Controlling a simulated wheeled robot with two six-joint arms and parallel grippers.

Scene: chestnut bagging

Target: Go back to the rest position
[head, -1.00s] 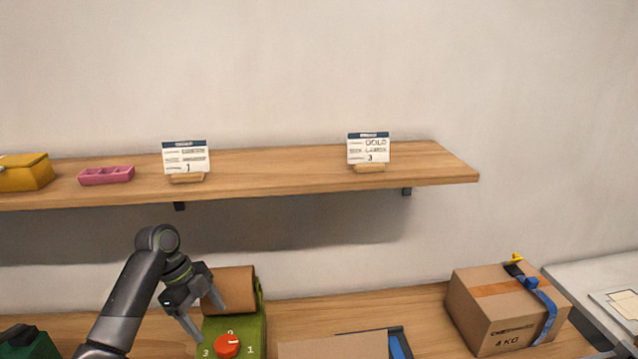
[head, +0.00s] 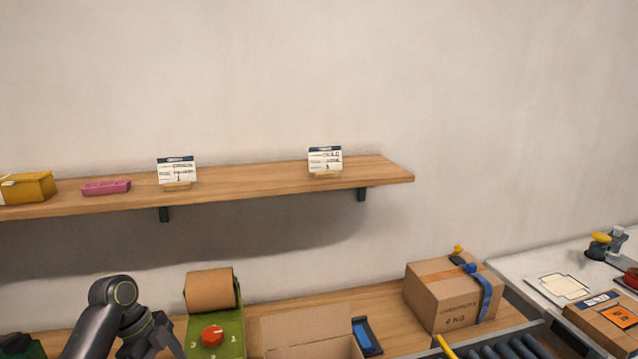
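My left gripper (head: 158,345) is low in the head view, left of the green machine with the red dial (head: 212,336). One finger shows, and the tips run to the bottom edge of the picture. I see nothing held in it, but I cannot tell how far apart the fingers are. The dial is clear of the gripper. My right gripper is not in view.
A wooden shelf (head: 270,187) on the wall holds a yellow box (head: 30,187), a pink tray (head: 106,188) and two cards. On the bench are an open carton (head: 300,330), a taped box (head: 445,305) and, at right, a roller conveyor (head: 510,347).

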